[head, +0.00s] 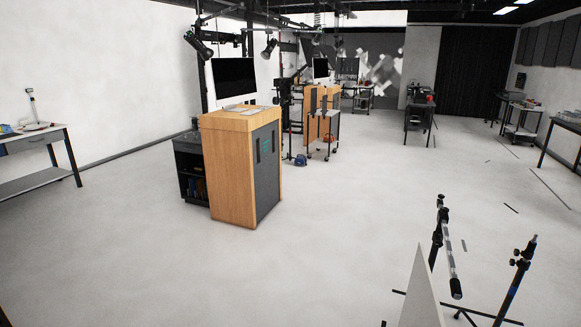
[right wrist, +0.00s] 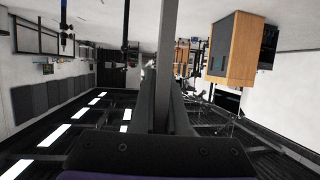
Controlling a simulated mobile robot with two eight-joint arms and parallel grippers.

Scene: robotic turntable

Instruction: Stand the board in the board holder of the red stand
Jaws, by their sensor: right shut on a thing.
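My right gripper (right wrist: 165,100) is shut on the board (right wrist: 167,45). In the right wrist view, which is upside down, the board shows nearly edge-on as a long grey strip running up from between the dark fingers. In the head view, a pale pointed shape (head: 420,290) rises from the bottom edge at the right; it looks like a corner of the board. The right gripper itself is outside the head view. My left gripper is in neither view. I cannot make out the red stand or its board holder in either view.
Two dark tripod stands (head: 508,285) are on the floor at the lower right, close to the pale shape. A wooden lectern (head: 228,170) with a monitor (head: 234,78) stands left of centre. A white table (head: 38,135) is at the far left. The middle floor is clear.

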